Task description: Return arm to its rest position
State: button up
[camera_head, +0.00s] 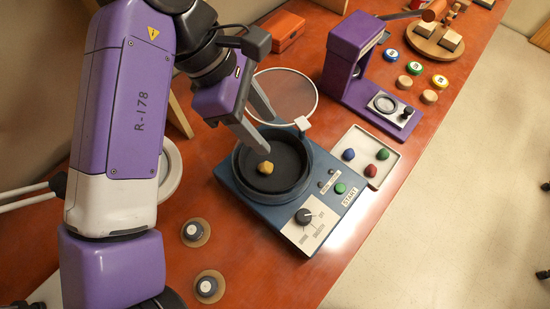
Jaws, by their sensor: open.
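My arm comes in from the left side of the view and reaches over the bench. My gripper (262,125) is open, with its two grey fingers apart over the blue machine (240,190). A yellow lump (265,168) lies in the machine's dark round bowl (279,186), just below the nearer fingertip. A gap seems to separate fingertip and lump, but I cannot tell its exact size. The machine's clear round lid (285,92) stands raised behind the bowl, close to the gripper. The far finger is partly in front of or beside the lid.
A white tray (345,175) with blue, red and green lumps sits right of the machine. A purple press (358,70) stands behind it. Colored discs, an orange box (282,32) and a wooden stand are farther back. Two round knobs (194,232) lie at front left. The floor is right.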

jog(key=shift+v, duration=1.25)
